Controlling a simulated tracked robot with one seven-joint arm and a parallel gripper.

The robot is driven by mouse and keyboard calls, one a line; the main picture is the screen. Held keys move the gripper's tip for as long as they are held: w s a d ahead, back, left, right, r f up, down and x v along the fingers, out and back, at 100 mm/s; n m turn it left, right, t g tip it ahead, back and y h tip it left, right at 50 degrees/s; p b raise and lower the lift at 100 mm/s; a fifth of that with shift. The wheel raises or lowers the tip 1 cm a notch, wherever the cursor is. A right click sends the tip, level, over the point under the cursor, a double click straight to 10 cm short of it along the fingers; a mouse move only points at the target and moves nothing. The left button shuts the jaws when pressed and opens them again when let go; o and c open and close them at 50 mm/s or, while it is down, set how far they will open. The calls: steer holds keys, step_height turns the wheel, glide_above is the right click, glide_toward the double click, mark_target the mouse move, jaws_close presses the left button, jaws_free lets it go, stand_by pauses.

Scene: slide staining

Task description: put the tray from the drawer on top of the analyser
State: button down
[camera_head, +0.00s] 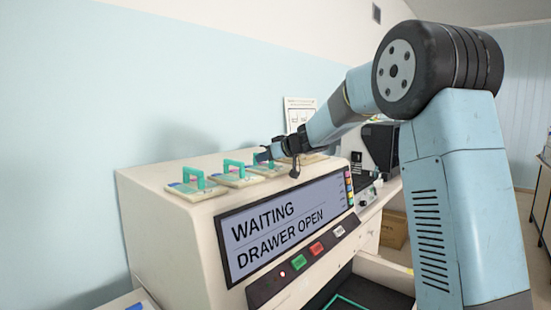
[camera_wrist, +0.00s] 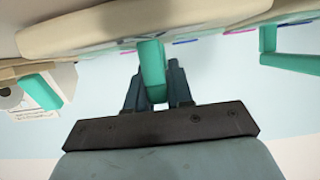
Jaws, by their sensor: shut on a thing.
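My gripper (camera_head: 264,156) is over the top of the analyser (camera_head: 170,235), shut on the green handle (camera_wrist: 152,68) of a cream tray (camera_wrist: 125,35). In the head view this looks like the third tray from the left (camera_head: 268,170), partly hidden by the fingers. The tray is on or just above the top; I cannot tell whether it touches. Its screen (camera_head: 285,225) reads "WAITING" and "DRAWER OPEN". The open drawer (camera_head: 385,270) shows at the lower right, its inside dark with a green edge, mostly cut off.
Two other trays with green handles, one at the left (camera_head: 193,188) and one beside it (camera_head: 237,178), stand on the analyser. Another green handle (camera_wrist: 40,90) shows beyond the held tray in the wrist view. A cardboard box (camera_head: 393,230) is behind my arm.

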steer(key=c, duration=1)
jaws_free()
steer(key=shift+f, duration=0.1)
